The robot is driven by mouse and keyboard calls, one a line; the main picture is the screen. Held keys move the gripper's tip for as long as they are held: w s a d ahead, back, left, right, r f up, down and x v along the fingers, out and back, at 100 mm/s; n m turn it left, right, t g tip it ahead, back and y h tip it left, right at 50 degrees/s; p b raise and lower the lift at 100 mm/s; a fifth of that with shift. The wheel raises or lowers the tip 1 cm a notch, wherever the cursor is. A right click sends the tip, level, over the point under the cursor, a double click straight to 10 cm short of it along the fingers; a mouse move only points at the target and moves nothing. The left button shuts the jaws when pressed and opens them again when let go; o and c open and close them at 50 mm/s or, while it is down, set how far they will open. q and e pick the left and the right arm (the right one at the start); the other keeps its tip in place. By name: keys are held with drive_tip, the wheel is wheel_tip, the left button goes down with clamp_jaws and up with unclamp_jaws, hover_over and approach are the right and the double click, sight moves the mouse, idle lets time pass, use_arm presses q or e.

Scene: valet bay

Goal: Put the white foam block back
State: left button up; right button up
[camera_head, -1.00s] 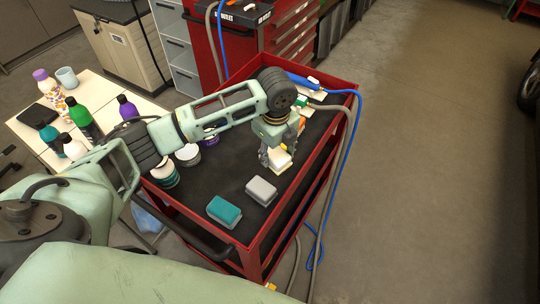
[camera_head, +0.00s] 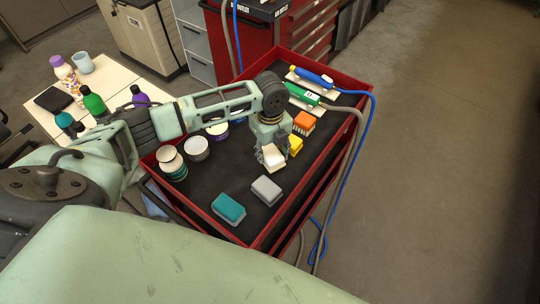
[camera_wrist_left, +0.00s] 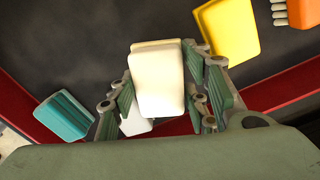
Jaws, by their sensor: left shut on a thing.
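The white foam block (camera_head: 273,158) is between the fingers of my left gripper (camera_head: 270,149), over the black top of the red cart (camera_head: 227,178). In the left wrist view the white block (camera_wrist_left: 157,82) is large between both fingers. I cannot tell its exact height over the cart. A grey block (camera_head: 266,190) and a teal block (camera_head: 229,209) lie on the mat nearer me. A yellow block (camera_head: 295,145) lies just right of my gripper, partly hidden in the head view. My right gripper is not in view.
An orange brush (camera_head: 304,122), a green tool (camera_head: 302,95) and a blue tool (camera_head: 313,78) lie farther back on the cart. Several round tins (camera_head: 196,148) stand on its left. A hose (camera_head: 350,137) and blue cable hang over the right rim.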

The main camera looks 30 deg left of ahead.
sight(270, 158)
use_arm(q)
drive_tip(key=shift+f, duration=0.4)
wheel_tip(270, 158, down, 3)
drive_tip(key=shift+a+f+p, duration=0.1)
drive_tip(key=shift+f+p, duration=0.05)
drive_tip(key=shift+p, duration=0.35)
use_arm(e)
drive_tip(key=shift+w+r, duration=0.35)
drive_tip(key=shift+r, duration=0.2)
use_arm(q)
drive_tip(key=o, duration=1.2)
drive_tip(key=shift+c, duration=0.2)
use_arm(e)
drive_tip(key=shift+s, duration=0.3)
use_arm(q)
wheel_tip(270, 158, up, 12)
drive_tip(key=shift+r+b, duration=0.1)
drive_tip(key=shift+b, duration=1.15)
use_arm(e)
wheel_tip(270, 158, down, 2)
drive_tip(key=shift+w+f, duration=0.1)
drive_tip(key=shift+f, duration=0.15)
